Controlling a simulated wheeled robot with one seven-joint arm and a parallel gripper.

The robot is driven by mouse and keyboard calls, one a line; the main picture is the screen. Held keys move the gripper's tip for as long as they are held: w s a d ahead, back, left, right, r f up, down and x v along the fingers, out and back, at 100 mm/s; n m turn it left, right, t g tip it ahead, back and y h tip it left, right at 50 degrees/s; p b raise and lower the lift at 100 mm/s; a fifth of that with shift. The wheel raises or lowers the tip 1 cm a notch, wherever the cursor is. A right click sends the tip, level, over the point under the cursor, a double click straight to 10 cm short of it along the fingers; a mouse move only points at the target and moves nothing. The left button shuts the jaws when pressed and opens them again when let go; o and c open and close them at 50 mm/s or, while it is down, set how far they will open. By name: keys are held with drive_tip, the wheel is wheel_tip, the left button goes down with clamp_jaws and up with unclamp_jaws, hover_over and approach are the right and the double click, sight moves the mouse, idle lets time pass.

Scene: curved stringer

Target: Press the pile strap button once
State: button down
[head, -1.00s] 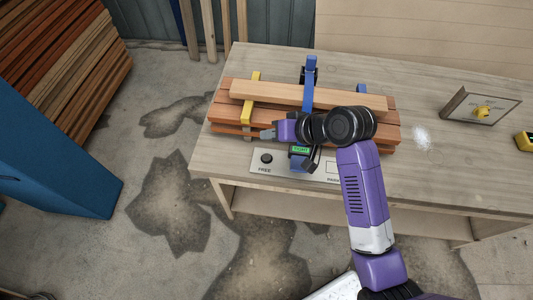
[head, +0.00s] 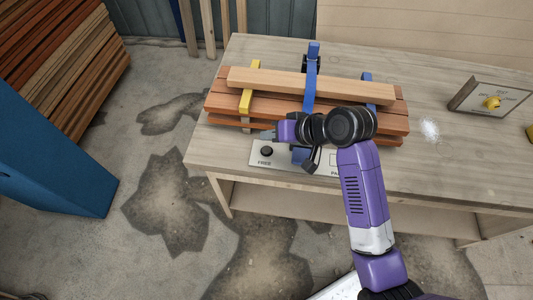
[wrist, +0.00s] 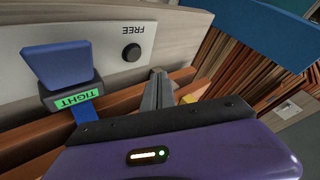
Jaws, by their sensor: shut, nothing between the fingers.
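A black round button (head: 267,151) marked FREE sits on a pale panel (head: 285,160) at the bench's front edge. It also shows in the wrist view (wrist: 131,52), its label upside down. My gripper (head: 266,135) is shut and empty, pointing left just behind the button in the head view. In the wrist view its fingertips (wrist: 158,75) are right of the button and apart from it. A blue strap (head: 310,88) runs over the pile of boards (head: 280,105). Its green tag (wrist: 75,97) reads TIGHT; my arm hides the tag in the head view.
A yellow strap (head: 247,100) also crosses the pile. Another panel label is partly hidden by my wrist. A blue block (head: 50,150) and stacked timber (head: 60,60) stand left.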

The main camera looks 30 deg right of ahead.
sight(269, 151)
drive_tip(key=shift+f+b, duration=0.7)
drive_tip(key=shift+f, duration=1.2)
idle(0.5)
drive_tip(key=shift+f, duration=0.4)
drive_tip(key=shift+f, duration=0.45)
idle(0.6)
idle(0.3)
drive_tip(key=shift+r+p, duration=0.9)
wheel_tip(269, 151, up, 5)
drive_tip(key=p, duration=0.5)
